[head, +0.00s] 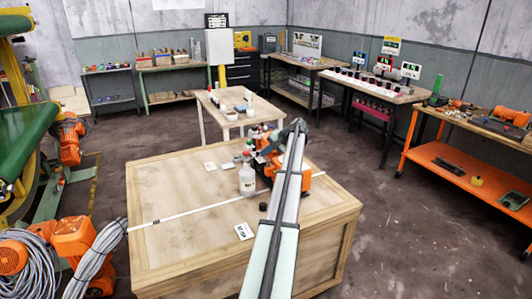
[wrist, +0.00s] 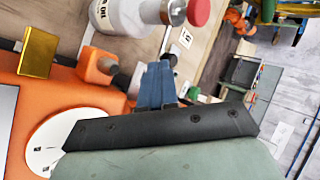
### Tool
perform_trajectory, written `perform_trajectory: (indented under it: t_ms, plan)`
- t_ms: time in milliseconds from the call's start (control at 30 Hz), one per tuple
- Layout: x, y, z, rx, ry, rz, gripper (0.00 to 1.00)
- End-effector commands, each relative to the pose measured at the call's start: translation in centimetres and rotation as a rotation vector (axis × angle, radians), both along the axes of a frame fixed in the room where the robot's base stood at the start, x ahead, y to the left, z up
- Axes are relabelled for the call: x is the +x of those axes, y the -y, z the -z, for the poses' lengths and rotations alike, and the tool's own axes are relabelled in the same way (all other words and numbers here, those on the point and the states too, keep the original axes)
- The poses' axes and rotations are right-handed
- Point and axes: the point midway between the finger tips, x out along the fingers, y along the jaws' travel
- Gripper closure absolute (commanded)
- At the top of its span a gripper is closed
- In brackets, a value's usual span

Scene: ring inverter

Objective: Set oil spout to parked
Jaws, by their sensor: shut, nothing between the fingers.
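A white oil bottle (head: 247,180) stands on the wooden crate-like table, left of an orange machine (head: 305,184). In the wrist view the bottle (wrist: 125,14) shows at the top, with part of its lettering, a metal collar and a red tip (wrist: 199,11). I cannot tell for certain which part is the oil spout. The orange machine body (wrist: 88,98) fills the left of that view, with a white disc (wrist: 60,135) on it. My gripper (wrist: 157,72) is shut and empty, its blue fingers beside a small orange block (wrist: 97,67). My arm hides part of the machine in the head view.
A gold block (wrist: 38,52) sits on the machine at the wrist view's left. A white card (head: 243,231) and a small black round piece (head: 263,206) lie on the wooden table (head: 165,240). A second table (head: 215,105) with small items stands behind. The table's left side is mostly clear.

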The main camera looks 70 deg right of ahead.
Motion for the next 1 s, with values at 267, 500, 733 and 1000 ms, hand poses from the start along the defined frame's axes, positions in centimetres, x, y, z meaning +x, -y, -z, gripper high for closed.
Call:
perform_trajectory:
  t_ms: [267, 500, 733, 1000]
  plan:
    - [1.0, 1.3, 0.0, 0.0, 0.0, -0.022, 1.0]
    - [2.3, 2.5, 0.0, 0.0, 0.0, -0.021, 1.0]
    - [3.8, 3.3, 0.0, 0.001, 0.0, -0.021, 1.0]
    - [4.7, 3.6, 0.0, 0.0, 0.0, -0.021, 1.0]
